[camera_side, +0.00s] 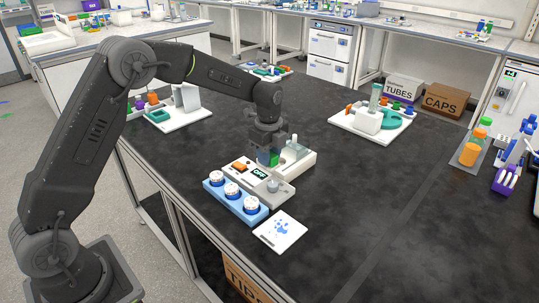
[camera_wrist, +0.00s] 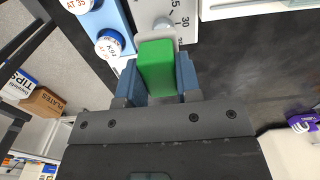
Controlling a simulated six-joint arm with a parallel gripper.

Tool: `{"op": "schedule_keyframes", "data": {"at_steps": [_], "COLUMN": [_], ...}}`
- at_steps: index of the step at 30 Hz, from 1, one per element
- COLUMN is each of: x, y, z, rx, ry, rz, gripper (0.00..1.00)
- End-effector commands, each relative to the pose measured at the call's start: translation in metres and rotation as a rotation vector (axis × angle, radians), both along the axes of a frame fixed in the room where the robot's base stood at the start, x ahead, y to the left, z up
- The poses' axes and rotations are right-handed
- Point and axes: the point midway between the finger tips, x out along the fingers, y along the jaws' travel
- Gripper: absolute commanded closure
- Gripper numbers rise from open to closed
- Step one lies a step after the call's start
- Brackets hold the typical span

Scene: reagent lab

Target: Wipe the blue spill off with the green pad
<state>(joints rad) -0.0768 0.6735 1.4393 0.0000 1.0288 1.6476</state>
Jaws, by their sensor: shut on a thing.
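My gripper (camera_side: 269,157) is shut on the green pad (camera_side: 274,159), above the grey device with the OFF display. In the wrist view the green pad (camera_wrist: 157,66) is a bright block between the blue-grey fingers of my gripper (camera_wrist: 157,80). The blue spill (camera_side: 282,228) is a group of blue splotches on a white square plate (camera_side: 269,238) at the front of the bench. The pad is up and behind the plate, apart from it. The spill does not show in the wrist view.
A blue rack (camera_side: 236,201) with several white-capped vials stands left of the plate, beside the grey device (camera_side: 262,185). A white station with a teal ring (camera_side: 393,122) is at the back right. Orange bottles (camera_side: 471,148) stand far right. The bench right of the plate is clear.

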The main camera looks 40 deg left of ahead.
Motion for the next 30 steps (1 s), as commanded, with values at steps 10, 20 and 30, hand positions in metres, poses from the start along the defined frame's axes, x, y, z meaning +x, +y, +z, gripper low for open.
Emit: {"op": "schedule_keyframes", "data": {"at_steps": [10,20,30], "x": [-0.014,-0.037,-0.037], "y": [-0.057,-0.116,-0.117], "z": [-0.010,-0.023,-0.045], "rx": [0.000,0.000,0.000], "ry": [0.002,0.000,0.002], "rz": [-0.008,-0.002,0.000], "gripper": [0.88,0.88,0.88]}}
